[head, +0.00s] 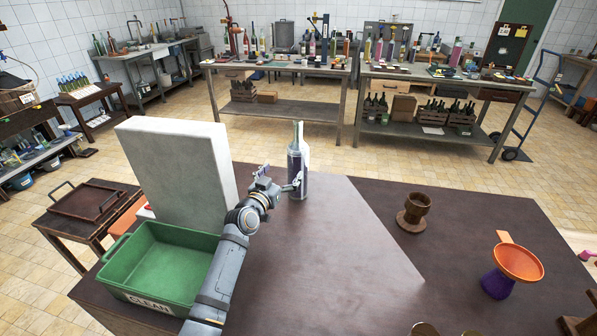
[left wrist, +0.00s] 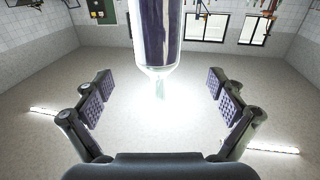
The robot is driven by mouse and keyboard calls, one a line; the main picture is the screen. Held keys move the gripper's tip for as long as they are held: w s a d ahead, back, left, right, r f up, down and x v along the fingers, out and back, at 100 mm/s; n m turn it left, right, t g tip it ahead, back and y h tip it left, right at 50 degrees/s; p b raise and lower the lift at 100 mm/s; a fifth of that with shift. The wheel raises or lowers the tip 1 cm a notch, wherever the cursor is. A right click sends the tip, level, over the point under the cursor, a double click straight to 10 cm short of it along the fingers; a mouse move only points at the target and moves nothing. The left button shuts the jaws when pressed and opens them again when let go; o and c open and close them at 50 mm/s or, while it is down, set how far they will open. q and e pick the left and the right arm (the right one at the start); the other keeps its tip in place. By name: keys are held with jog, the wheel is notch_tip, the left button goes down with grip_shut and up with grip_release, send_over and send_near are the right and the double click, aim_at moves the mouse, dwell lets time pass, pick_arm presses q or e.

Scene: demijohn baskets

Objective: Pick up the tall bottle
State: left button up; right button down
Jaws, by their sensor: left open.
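The tall bottle (head: 296,168) stands upright near the far edge of the brown table, with a pale greenish neck and a dark purplish body. My left gripper (head: 280,180) is at the bottle's left, with its jaws spread towards the lower body. In the left wrist view the bottle (left wrist: 162,35) appears neck down, coming in from the top between the two open fingers (left wrist: 163,105). Clear space shows on both sides of it, and neither finger pad appears to touch it there. My right gripper is in neither view.
A green bin (head: 145,292) marked CLEAN and a tall pale block (head: 180,165) stand left of my left arm. A brown cup (head: 415,208) and an orange dish (head: 518,262) on a purple base stand to the right. The table's middle (head: 350,250) is clear.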

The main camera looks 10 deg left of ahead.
aim_at(293, 158)
pick_arm(q)
jog(key=w, duration=0.2)
jog(key=w+d, duration=0.1)
jog(key=w, duration=0.1)
jog(key=shift+r, duration=0.1)
jog(key=w, duration=0.2)
jog(key=w+d, duration=0.1)
jog(key=w, duration=0.2)
jog(key=shift+d, duration=0.1)
jog(key=shift+s+r, duration=0.15)
jog(key=shift+s, duration=0.05)
jog(key=c, duration=1.9)
jog(key=shift+w+r, duration=0.1)
jog(key=shift+r, duration=0.1)
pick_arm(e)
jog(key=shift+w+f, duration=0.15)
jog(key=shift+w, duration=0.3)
